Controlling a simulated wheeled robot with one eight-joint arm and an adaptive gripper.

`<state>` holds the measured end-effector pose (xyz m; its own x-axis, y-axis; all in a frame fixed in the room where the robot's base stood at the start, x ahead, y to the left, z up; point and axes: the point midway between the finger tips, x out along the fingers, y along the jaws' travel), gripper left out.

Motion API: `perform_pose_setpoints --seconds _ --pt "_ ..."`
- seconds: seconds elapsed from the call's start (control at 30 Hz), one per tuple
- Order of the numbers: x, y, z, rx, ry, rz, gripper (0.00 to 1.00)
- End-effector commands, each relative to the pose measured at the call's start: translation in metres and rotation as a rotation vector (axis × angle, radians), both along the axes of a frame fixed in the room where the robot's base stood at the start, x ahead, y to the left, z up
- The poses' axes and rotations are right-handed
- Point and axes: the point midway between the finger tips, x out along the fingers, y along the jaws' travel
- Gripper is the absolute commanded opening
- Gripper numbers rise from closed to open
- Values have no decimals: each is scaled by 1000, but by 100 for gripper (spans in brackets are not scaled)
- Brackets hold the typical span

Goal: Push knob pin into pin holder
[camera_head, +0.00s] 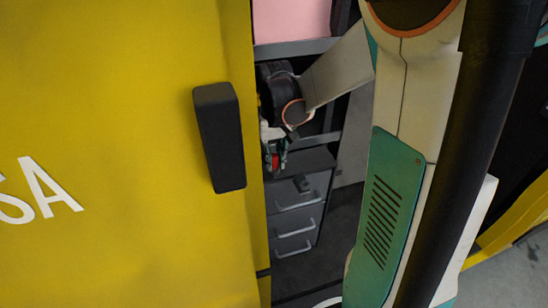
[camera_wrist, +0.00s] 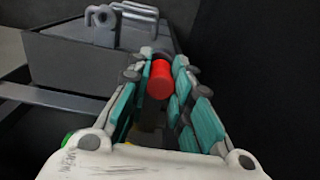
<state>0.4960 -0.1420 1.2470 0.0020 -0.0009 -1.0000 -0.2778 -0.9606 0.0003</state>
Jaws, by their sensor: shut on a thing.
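A red cylinder-shaped knob (camera_wrist: 161,80), which I take to be the knob pin, sits between the teal-padded fingers of my gripper (camera_wrist: 163,62). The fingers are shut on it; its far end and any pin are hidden. In the head view my gripper (camera_head: 276,150) hangs above the drawer cabinet, with a small patch of red showing. A grey metal fitting (camera_wrist: 101,18), perhaps the pin holder, stands on the grey top ahead and left of my fingertips, apart from the knob.
A grey drawer cabinet (camera_head: 296,218) with several handles stands below my gripper. A large yellow panel (camera_head: 120,110) with a black handle (camera_head: 219,137) hides the left side. A dark wall (camera_wrist: 262,70) lies right of my fingers.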

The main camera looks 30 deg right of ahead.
Motion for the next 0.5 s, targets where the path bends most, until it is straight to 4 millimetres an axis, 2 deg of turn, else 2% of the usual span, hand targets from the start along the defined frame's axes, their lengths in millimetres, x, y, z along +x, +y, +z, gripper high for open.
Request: perform_pose_setpoints --seconds 0.5 --pt "0 0 -10 0 0 0 0"
